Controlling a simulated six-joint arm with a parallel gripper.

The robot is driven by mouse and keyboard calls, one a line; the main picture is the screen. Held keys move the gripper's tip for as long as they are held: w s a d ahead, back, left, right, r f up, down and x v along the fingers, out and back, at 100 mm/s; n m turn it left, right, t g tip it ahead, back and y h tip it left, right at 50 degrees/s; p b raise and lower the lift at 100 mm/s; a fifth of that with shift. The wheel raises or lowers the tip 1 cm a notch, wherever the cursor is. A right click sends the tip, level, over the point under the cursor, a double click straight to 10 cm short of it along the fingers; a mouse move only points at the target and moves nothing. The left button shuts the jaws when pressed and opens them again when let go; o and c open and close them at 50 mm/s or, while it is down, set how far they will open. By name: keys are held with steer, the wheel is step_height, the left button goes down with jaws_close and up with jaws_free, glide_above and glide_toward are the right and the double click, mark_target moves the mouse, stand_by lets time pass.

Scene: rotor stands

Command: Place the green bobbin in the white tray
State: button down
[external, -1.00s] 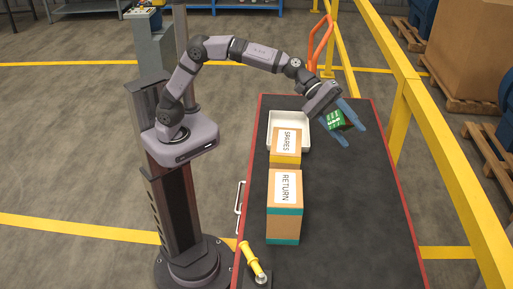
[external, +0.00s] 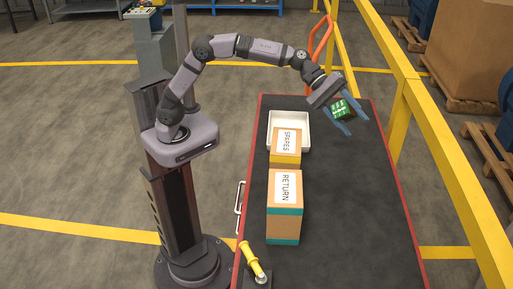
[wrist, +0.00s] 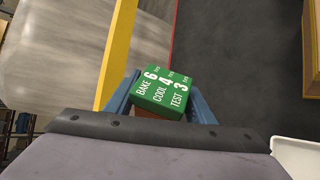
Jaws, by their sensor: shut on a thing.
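My gripper (external: 342,108) is shut on a block-like green box (external: 341,110), with one blue finger on each side of it. In the wrist view the green box (wrist: 164,92) shows a green face printed "BAKE 6, COOL 4, TEST 3" and an orange-brown part below. No distinct bobbin shape shows, and I see no other green thing like one. The white tray (external: 304,121) lies on the dark cart top, left of my gripper; its near part is hidden by a carton. The tray's corner (wrist: 297,157) shows at the lower right in the wrist view.
A carton marked SPARES (external: 286,144) stands at the tray's near side, with a carton marked RETURN (external: 285,200) nearer. A yellow-handled tool (external: 252,260) is at the cart's near left. The cart top (external: 350,200) is clear on the right. A yellow rail (external: 404,100) runs alongside.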

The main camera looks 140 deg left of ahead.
steer(key=s+a+f+n+y, duration=0.2)
steer(key=s+a+n, duration=0.3)
steer(key=s+a, duration=0.95)
steer(key=s+a+f+n, duration=0.1)
steer(key=s+f, duration=0.1)
steer(key=s, duration=0.2)
steer(key=s+a+f+n, duration=0.1)
steer(key=s+a+f, duration=0.1)
steer(key=s, duration=0.2)
steer(key=s+a+f+n+h, duration=0.1)
steer(key=s+f, duration=0.1)
steer(key=s, duration=0.2)
steer(key=shift+s+a+f+p, duration=0.1)
steer(key=shift+s+a+p, duration=0.1)
steer(key=shift+p, duration=0.2)
steer(key=d+h, duration=0.1)
steer(key=d, duration=0.2)
steer(key=w+d+h, duration=0.1)
steer(key=d, duration=0.2)
steer(key=w+d+m+h, duration=0.1)
steer(key=d, duration=0.2)
steer(key=shift+d+h, duration=0.25)
steer(key=shift+h, duration=0.05)
steer(key=d+r+h, duration=0.3)
steer(key=d+h, duration=0.1)
steer(key=d, duration=0.4)
steer(key=shift+s+d+r+h, duration=0.25)
steer(key=shift+s+r+h, duration=0.05)
steer(key=shift+r, duration=0.05)
